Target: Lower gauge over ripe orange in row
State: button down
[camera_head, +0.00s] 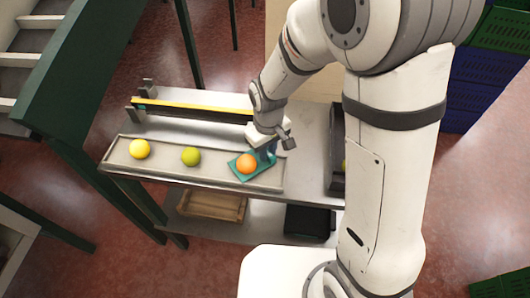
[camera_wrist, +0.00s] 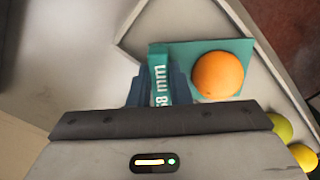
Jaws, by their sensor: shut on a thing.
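My gripper (camera_head: 267,146) is shut on the upright handle of a teal gauge (camera_wrist: 160,68), which is marked "68 mm" in the wrist view. The gauge's flat plate (camera_head: 237,172) is at the right end of a shallow grey tray (camera_head: 215,176). The ripe orange (camera_head: 247,164) shows within the plate's outline, with teal around it; it also shows in the wrist view (camera_wrist: 218,75). I cannot tell how far down the plate sits around the fruit. A green fruit (camera_head: 190,156) and a yellow fruit (camera_head: 139,149) lie in the row to the left.
A yellow-edged rail (camera_head: 190,108) runs behind the tray. A dark bin (camera_head: 337,150) stands at the table's right side. A wooden crate (camera_head: 212,206) and a black box (camera_head: 309,222) sit on the lower shelf.

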jog(key=shift+r+p, duration=2.75)
jog(key=shift+r, duration=1.35)
jog(key=shift+f, duration=0.1)
